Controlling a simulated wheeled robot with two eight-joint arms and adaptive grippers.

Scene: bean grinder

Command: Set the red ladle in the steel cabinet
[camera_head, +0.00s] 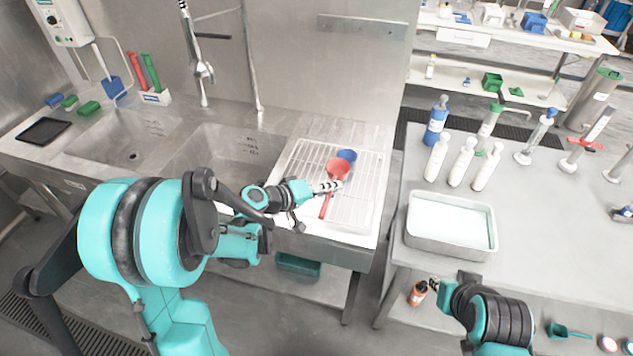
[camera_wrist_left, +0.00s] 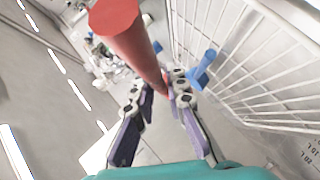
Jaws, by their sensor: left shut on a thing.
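The red ladle (camera_head: 339,168) is above the white wire rack at the right of the sink, its bowl toward the back and its handle toward the front. My left gripper (camera_head: 328,187) is shut on its handle. In the left wrist view, the red handle (camera_wrist_left: 138,45) passes between the fingertips of the left gripper (camera_wrist_left: 160,92) and rises toward the camera. I cannot tell whether the ladle touches the rack. My right gripper (camera_head: 437,286) is low at the right table's front edge, its fingers too small to judge. No steel cabinet can be made out.
A blue ladle (camera_head: 347,155) lies on the wire rack (camera_head: 360,205) just behind the red one. An aisle separates sink and table.

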